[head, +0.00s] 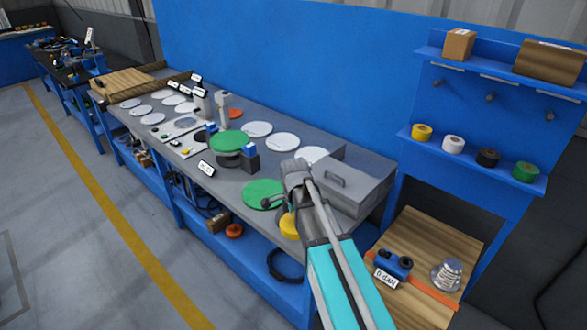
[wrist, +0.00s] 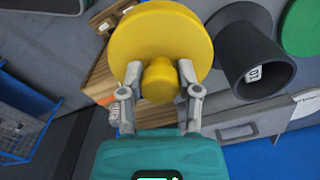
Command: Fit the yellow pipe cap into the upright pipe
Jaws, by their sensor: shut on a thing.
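In the wrist view my gripper (wrist: 160,82) is shut on the knob of the yellow pipe cap (wrist: 158,38), one finger on each side. The cap's round disc lies beyond the fingers. In the head view part of the yellow cap (head: 288,226) shows beside my arm, near the bench's front edge; the fingertips cannot be made out there. A dark grey pipe (wrist: 235,60) with an open mouth and a small white label stands right of the cap in the wrist view. The cap is not in its mouth. I cannot surely pick out this pipe in the head view.
A grey box with a handle (head: 358,188) stands on the bench to the right. Green discs (head: 262,194) and white discs (head: 285,142) lie on the bench, with one green disc (head: 230,140) raised. A blue wire basket (wrist: 22,105) is at left in the wrist view.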

